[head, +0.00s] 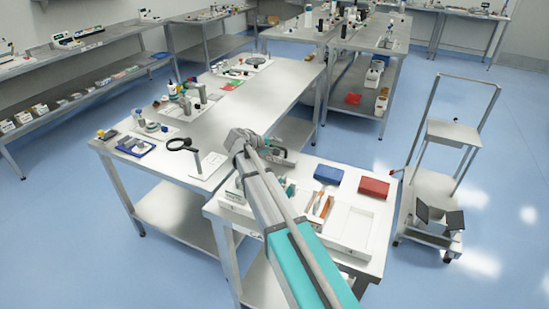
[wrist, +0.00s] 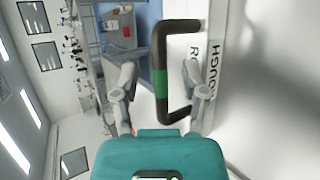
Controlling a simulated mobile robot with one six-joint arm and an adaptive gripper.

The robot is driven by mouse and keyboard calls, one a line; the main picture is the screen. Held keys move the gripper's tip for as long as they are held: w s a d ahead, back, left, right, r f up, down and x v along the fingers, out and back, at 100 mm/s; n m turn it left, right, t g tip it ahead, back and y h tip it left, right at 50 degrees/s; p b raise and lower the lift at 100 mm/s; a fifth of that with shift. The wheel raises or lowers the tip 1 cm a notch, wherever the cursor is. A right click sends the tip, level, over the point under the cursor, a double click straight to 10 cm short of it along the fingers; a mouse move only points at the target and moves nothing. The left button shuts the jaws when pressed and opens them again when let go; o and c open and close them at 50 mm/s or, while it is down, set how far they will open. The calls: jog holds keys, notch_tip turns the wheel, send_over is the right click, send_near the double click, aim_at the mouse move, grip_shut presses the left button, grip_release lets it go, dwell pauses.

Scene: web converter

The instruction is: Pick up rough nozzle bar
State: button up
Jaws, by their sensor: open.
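The rough nozzle bar (wrist: 215,110) is a pale bar with the dark lettering "ROUGH" in the wrist view. A black C-shaped handle (wrist: 161,50) with a green band stands out from it. My gripper (wrist: 160,80) is open, with one finger to the left of the handle's grip and the other to its right, over the pale bar. The grip shows between the fingers, and I see no finger closed on it. In the head view my arm reaches over the near white table, and it mostly hides the gripper and the bar.
The near table (head: 380,235) holds a blue box (head: 328,174), a red box (head: 374,187) and a white tray (head: 352,226). A longer bench (head: 225,115) with a magnifier (head: 180,144) stands behind. A trolley (head: 452,132) stands at right, with clear blue floor around it.

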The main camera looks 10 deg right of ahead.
grip_shut()
jog(key=shift+r, duration=0.15)
dwell(0.6)
notch_tip(320, 180, up, 3)
jog(key=p, duration=0.3)
jog(key=shift+r+p, duration=0.15)
jog(key=shift+p, duration=0.15)
jog(key=s+d+r+p, duration=0.1)
jog(key=s+r+p, duration=0.8)
jog(key=s, duration=0.5)
jog(key=shift+d+r, duration=0.15)
jog(key=shift+r, duration=0.1)
